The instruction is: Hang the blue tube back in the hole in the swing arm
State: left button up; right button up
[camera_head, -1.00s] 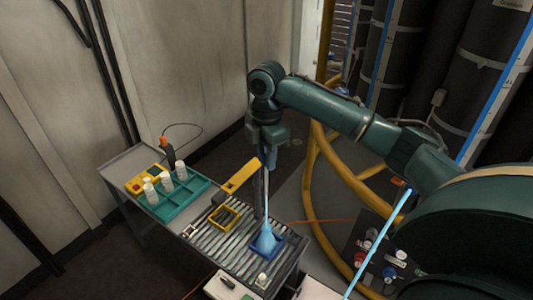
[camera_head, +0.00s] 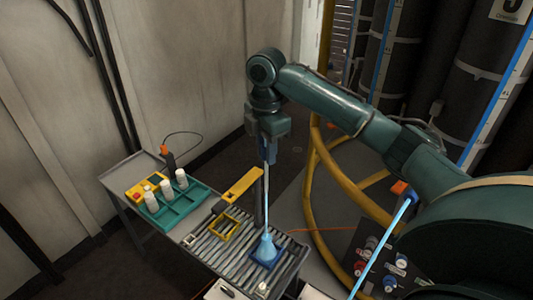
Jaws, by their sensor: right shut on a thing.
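The blue tube (camera_head: 266,205) is a thin light-blue rod that flares into a wide lower end. My right gripper (camera_head: 268,157) is shut on its upper end, and the tube hangs nearly upright below. The flared end is at the blue square frame (camera_head: 279,246) on the ribbed tabletop; I cannot tell whether it touches. The swing arm (camera_head: 241,186) is a yellow bar at a dark upright post, just left of the tube. Its hole cannot be made out. My left gripper is out of view.
A yellow square frame (camera_head: 236,231) lies on the ribbed top (camera_head: 237,257). A teal tray (camera_head: 185,208) with several white bottles stands at the left. A yellow curved rail (camera_head: 310,190) runs behind the table. Another light-blue rod (camera_head: 383,244) slants at the right.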

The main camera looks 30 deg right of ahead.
jog(key=shift+r, duration=0.2)
jog(key=w+a+f, duration=0.2)
jog(key=w+a, duration=0.5)
jog(key=shift+a+f, duration=0.15)
dwell(0.5)
jog(key=shift+f, duration=0.4)
dwell(0.5)
jog(key=shift+f, duration=0.9)
jog(key=shift+f, duration=2.45)
